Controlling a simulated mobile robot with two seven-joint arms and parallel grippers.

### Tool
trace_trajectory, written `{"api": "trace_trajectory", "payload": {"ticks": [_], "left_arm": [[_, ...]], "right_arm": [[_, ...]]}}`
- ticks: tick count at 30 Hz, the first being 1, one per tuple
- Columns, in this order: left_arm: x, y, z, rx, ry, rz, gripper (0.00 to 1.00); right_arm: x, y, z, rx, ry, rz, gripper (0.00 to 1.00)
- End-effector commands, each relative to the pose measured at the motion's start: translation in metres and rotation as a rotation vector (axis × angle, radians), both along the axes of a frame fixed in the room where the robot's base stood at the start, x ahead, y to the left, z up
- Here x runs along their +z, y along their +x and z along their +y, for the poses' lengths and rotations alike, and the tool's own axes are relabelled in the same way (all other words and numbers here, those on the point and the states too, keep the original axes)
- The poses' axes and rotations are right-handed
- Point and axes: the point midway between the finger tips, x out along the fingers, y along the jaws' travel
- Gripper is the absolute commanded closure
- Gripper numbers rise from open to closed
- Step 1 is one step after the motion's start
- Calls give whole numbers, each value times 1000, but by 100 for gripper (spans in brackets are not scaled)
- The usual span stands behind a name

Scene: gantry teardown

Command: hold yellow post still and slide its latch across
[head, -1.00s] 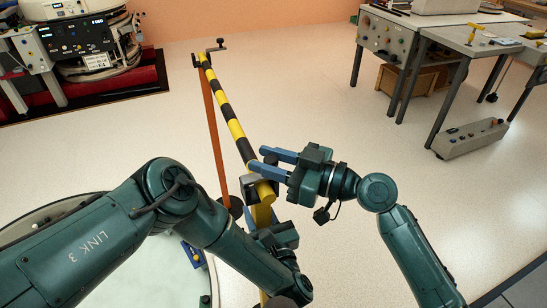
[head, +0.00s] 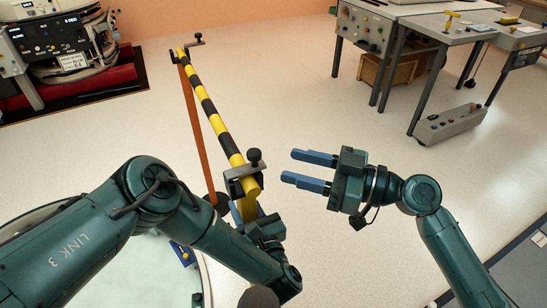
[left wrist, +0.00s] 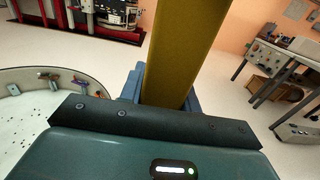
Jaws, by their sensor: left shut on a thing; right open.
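The yellow post (head: 247,208) stands under the near end of a black-and-yellow striped bar (head: 218,124). In the left wrist view the yellow post (left wrist: 182,50) rises between my blue left fingers. My left gripper (head: 252,222) is shut on the post, below the bar. The latch (head: 254,158), a dark part with a round black knob, sits on top at the bar's near end, above the post. My right gripper (head: 312,170) is open and empty, to the right of the latch and apart from it. Its blue fingers point left, towards the latch.
An orange post (head: 197,125) stands at the bar's far end, with a dark crank-shaped latch (head: 195,41) on top. A round pale tub (head: 205,270) lies at lower left. Benches (head: 440,32) and a grey box (head: 450,124) stand right. Floor between is clear.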

Motion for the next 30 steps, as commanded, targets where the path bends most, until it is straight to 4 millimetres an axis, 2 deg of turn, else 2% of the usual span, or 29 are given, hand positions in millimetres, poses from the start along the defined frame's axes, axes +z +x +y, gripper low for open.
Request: {"api": "trace_trajectory", "payload": {"ticks": [3,6,18,19,27,30], "left_arm": [[1,0,-1,-1,-2,-2,96],[1,0,-1,-1,-2,-2,96],[1,0,-1,-1,-1,-2,96],[1,0,-1,-1,-1,-2,66],[0,0,0,0,-1,0,44],[0,0,0,0,0,0,42]], "right_arm": [[-1,-6,-15,-2,-1,3,57],[0,-9,-21,0,0,1,57],[0,-10,-23,0,1,1,57],[0,-10,-23,0,1,1,57],[0,-9,-23,0,1,1,57],[0,-9,-23,0,1,1,57]]}}
